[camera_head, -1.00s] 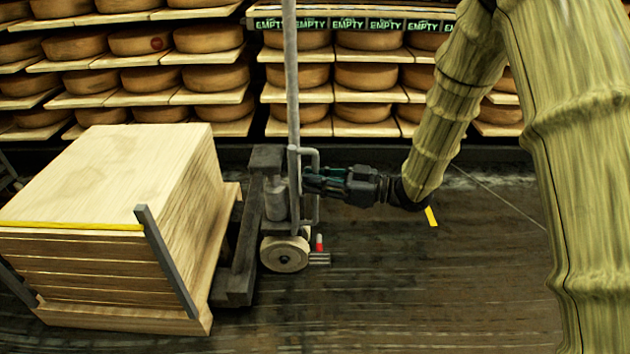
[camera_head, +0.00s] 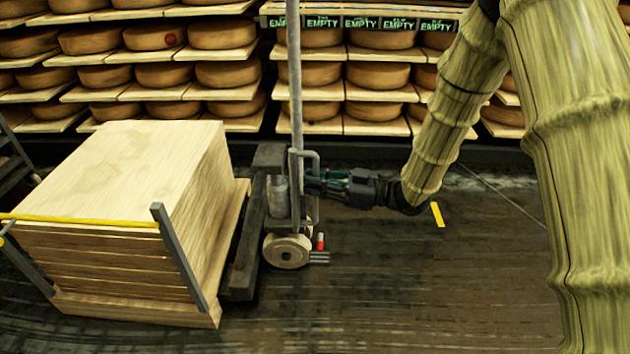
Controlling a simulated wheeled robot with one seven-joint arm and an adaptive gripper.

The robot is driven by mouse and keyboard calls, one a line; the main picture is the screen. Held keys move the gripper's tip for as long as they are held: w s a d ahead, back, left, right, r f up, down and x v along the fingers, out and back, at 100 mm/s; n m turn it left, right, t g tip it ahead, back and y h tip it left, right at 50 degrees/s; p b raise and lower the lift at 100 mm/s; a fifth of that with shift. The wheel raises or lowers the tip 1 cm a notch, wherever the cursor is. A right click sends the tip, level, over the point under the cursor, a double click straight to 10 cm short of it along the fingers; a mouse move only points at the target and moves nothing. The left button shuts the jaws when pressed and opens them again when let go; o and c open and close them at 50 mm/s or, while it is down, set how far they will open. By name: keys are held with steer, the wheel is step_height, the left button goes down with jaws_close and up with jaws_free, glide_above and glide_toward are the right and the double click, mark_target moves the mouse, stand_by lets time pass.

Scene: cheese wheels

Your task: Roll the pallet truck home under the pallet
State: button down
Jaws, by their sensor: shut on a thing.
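The pallet truck (camera_head: 287,251) stands left of centre, with a dark frame, a pale wheel and a tall grey upright bar (camera_head: 294,80). My gripper (camera_head: 314,184) is shut on the truck's grey handle loop at the right side of the bar; the fingertips are partly hidden there. The pallet (camera_head: 140,308) lies at left under a tall stack of pale boards (camera_head: 135,165). The truck's dark crosspiece (camera_head: 240,285) is close against the pallet's right side. The forks are hidden by the stack and pallet, so how far under they reach cannot be told.
Grey posts (camera_head: 180,258) and a yellow bar (camera_head: 85,221) stand at the stack's near side. Shelves of cheese wheels (camera_head: 230,74) line the back, with "EMPTY" signs. A yellow floor mark (camera_head: 438,214) lies right of the gripper.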

steer(key=c, duration=1.6)
jaws_free()
steer(key=shift+d, duration=0.25)
steer(key=shift+o, duration=0.7)
steer(key=shift+a, duration=0.1)
steer(key=s+d, duration=0.2)
steer(key=d, duration=0.9)
steer(key=shift+s+d, duration=0.2)
steer(key=shift+d, duration=0.2)
steer(key=shift+f, duration=0.1)
